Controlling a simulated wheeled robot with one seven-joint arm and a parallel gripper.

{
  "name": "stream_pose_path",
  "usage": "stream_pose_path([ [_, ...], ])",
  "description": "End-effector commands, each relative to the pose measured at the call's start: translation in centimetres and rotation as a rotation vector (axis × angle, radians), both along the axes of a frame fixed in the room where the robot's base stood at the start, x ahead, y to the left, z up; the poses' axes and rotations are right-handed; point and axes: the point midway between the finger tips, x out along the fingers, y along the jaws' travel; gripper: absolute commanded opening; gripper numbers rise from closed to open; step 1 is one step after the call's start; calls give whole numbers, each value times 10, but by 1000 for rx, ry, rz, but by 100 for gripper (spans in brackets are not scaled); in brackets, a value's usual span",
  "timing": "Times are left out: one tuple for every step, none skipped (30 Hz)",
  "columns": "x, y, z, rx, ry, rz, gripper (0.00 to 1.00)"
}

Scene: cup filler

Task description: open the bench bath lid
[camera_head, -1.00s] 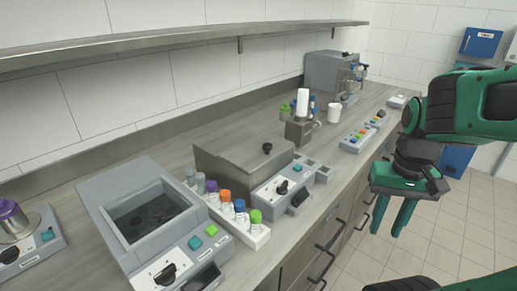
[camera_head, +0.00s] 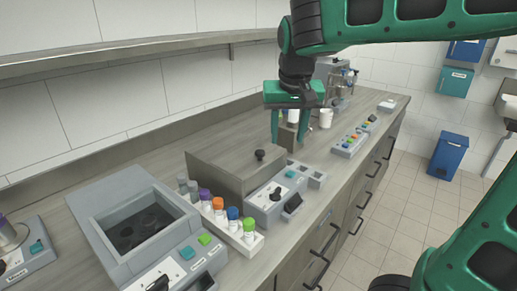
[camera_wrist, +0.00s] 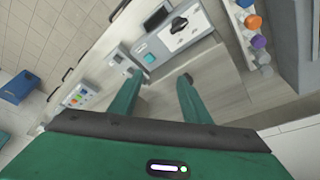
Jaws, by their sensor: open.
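The bench bath is a grey unit with a control panel (camera_head: 272,201) carrying a teal button and a black dial. Its closed lid (camera_head: 222,174) is a boxy grey-brown metal cover with a black knob (camera_head: 260,155) on top. In the wrist view the panel (camera_wrist: 172,32) is at the upper middle and the lid (camera_wrist: 217,72) lies below it. My gripper (camera_head: 289,142) is open and empty, fingers pointing down, above the bench and right of the knob in the head view. Its fingers also show in the wrist view (camera_wrist: 161,80).
A white rack (camera_head: 240,238) of colour-capped tubes stands left of the bath, beside an open-topped grey device (camera_head: 117,228). Behind my gripper stand a white cup (camera_head: 326,118) and a button box (camera_head: 349,143). A shelf (camera_head: 130,45) runs along the wall.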

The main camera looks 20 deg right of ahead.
Motion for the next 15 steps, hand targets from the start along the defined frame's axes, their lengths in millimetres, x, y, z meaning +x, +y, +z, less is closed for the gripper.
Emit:
stream_pose_path([
  [11,18,7,-3,-18,20,43],
  [15,25,10,-3,-27,26,43],
  [21,33,15,-5,-38,33,43],
  [24,39,17,-6,-45,38,43],
  [27,44,20,-6,-51,42,43],
  [30,50,22,-5,-60,46,43],
  [32,52,24,-5,-63,47,43],
  [33,55,25,-6,-66,49,43],
  [34,57,25,-6,-69,50,43],
  [35,58,25,-7,-70,50,43],
  [36,58,24,-7,-70,50,43],
  [37,58,21,-8,-69,50,43],
  [38,58,19,-7,-68,50,43],
  [39,57,16,-8,-68,51,43],
  [41,57,11,-8,-68,50,43],
])
